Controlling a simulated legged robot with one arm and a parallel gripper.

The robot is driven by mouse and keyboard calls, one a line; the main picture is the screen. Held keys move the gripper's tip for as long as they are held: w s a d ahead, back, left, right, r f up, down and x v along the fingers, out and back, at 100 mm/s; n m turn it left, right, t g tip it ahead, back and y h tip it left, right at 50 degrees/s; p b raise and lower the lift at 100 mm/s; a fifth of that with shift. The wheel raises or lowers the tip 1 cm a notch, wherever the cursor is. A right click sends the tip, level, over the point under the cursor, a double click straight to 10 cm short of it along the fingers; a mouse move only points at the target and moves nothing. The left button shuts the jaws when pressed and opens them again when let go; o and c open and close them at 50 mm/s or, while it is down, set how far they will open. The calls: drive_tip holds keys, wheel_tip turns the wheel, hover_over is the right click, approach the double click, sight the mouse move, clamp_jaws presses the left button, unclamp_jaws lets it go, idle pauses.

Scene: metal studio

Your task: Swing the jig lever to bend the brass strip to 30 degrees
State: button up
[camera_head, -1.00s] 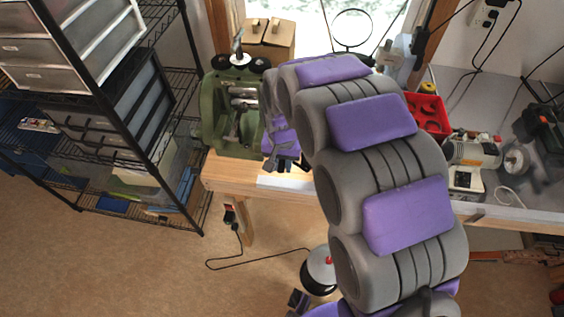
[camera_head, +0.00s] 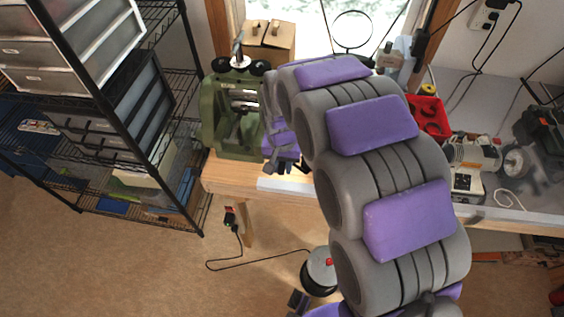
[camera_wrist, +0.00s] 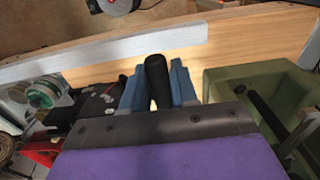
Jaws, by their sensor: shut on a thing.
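My gripper (camera_wrist: 157,88) shows in the wrist view as two blue fingers, shut on a black rounded handle (camera_wrist: 157,72) between them. The handle looks like the grip of the jig lever; the rest of the lever is hidden behind the gripper's dark plate. In the head view my gripper (camera_head: 284,163) is at the bench's front edge, just right of a green machine frame (camera_head: 212,125). That green frame also shows at the right in the wrist view (camera_wrist: 240,84). I cannot make out the brass strip or its bend angle in either view.
The wooden bench (camera_head: 225,178) has a pale metal bar (camera_head: 292,187) along its front edge. A red tray (camera_head: 430,118) and a small motor machine (camera_head: 470,157) stand right of my arm. A wire shelf (camera_head: 185,150) with drawers is at the left.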

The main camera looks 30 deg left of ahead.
drive_tip(key=shift+s+d+r, duration=0.15)
drive_tip(key=shift+s, duration=0.2)
idle(0.3)
drive_tip(key=shift+w+r+p, duration=0.1)
drive_tip(key=shift+r+p, duration=0.35)
drive_tip(key=shift+p, duration=0.2)
idle(0.5)
drive_tip(key=shift+w+f, duration=0.15)
drive_tip(key=shift+f, duration=1.3)
drive_tip(key=shift+w+f, duration=0.25)
drive_tip(key=shift+f, duration=0.7)
